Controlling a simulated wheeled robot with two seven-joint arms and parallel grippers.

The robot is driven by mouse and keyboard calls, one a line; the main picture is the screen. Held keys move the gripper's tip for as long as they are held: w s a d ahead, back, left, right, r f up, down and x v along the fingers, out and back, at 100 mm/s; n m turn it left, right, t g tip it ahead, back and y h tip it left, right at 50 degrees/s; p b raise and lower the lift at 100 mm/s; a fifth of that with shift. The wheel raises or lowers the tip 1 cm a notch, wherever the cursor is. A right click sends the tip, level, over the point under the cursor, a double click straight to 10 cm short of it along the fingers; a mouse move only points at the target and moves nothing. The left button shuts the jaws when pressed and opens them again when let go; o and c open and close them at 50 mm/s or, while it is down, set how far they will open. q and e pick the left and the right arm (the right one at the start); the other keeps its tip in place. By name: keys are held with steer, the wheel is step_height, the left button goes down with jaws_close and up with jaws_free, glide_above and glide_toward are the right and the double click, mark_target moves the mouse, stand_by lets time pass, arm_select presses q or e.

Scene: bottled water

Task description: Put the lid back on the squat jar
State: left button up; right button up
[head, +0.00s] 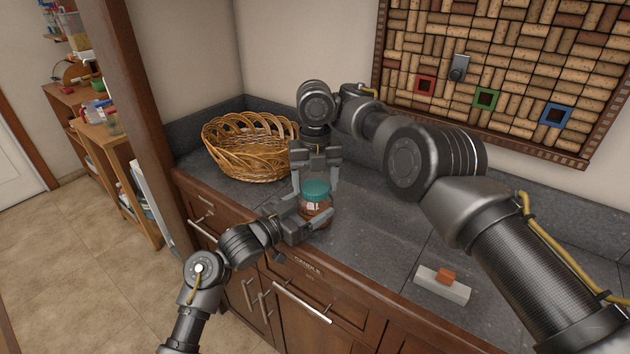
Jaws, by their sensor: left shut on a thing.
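The squat jar (313,211) has reddish-brown contents and a pale label, and stands upright on the grey counter. The teal lid (316,187) is at the top of the jar; I cannot tell whether it is seated or only resting there. My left gripper (318,216) comes in low from the left and is shut on the jar's body, hiding part of it. My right gripper (316,180) points down from above with its fingers apart, one on each side of the lid. It looks open, with the fingers slightly wider than the lid.
A wicker basket (250,147) stands at the back left of the counter (375,225). A whitish block with an orange piece (443,284) lies at the front right. A cork board (500,75) with coloured squares hangs on the wall. The counter right of the jar is clear.

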steer(key=c, duration=0.7)
steer(key=m, duration=1.2)
steer(key=shift+m, duration=0.4)
steer(key=m, duration=0.5)
arm_select(q)
steer(key=shift+f, duration=0.1)
arm_select(e)
steer(key=m, duration=1.2)
steer(key=shift+f, duration=0.1)
steer(key=m, duration=0.4)
steer(key=o, duration=1.2)
step_height(320, 180, up, 8)
steer(key=shift+f, duration=0.2)
